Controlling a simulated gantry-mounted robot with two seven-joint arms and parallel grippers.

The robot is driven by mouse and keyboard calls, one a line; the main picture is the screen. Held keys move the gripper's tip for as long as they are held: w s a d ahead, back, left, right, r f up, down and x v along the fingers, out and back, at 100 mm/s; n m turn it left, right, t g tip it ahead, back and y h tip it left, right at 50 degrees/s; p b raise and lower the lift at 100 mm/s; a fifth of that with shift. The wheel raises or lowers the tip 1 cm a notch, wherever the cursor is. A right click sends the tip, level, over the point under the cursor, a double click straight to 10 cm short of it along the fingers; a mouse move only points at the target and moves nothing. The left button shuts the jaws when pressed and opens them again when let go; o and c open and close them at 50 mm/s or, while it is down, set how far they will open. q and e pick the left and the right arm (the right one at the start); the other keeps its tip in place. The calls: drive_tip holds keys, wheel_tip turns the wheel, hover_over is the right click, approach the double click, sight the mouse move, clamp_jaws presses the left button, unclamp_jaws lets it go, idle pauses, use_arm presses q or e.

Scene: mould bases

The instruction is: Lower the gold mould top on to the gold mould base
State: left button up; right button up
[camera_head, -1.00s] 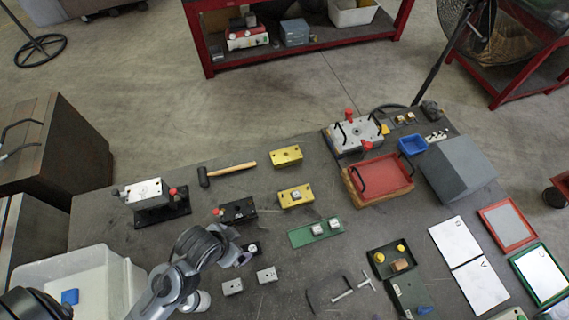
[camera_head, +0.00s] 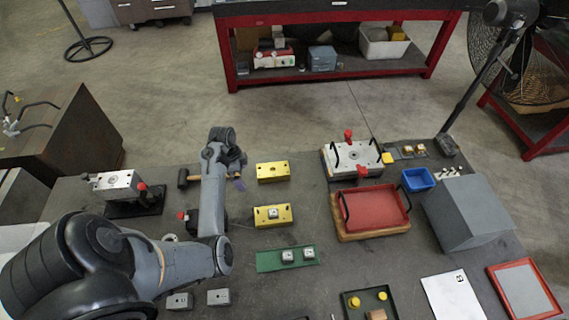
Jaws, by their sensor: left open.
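A plain gold block (camera_head: 273,171) with a dark centre hole lies flat on the table; it looks like the mould top. The two are apart. My left arm reaches in from the lower left. My left gripper (camera_head: 239,183) is open and empty, just left of the plain gold block and not touching it; its fingers are small and partly hidden by the wrist. My right gripper is out of view.
A green plate (camera_head: 271,262) lies in front of the gold blocks. A red tray (camera_head: 376,207) and a silver mould (camera_head: 340,158) stand to the right. Bare table separates them from the gold blocks.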

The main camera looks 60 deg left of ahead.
sight(272, 170)
use_arm(q)
drive_tip(key=w+r+t, duration=0.1)
drive_tip(key=w, duration=0.1)
drive_tip(key=w+r+b, duration=0.1)
drive_tip(key=w, duration=0.2)
drive_tip(key=w+r+t, duration=0.1)
drive_tip(key=w, duration=0.2)
drive_tip(key=shift+w+a+r+n+t+b, duration=0.1)
drive_tip(key=shift+a+r+n+t+b, duration=0.05)
drive_tip(key=shift+n+t+b, duration=0.2)
drive_tip(key=shift+w+h, duration=0.3)
drive_tip(key=shift+x, duration=5.1)
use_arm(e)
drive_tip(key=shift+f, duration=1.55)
use_arm(q)
drive_tip(key=shift+c, duration=0.3)
drive_tip(key=c, duration=1.4)
drive_tip(key=shift+w+r, duration=0.1)
drive_tip(key=shift+c, duration=1.1)
drive_tip(key=shift+r, duration=0.2)
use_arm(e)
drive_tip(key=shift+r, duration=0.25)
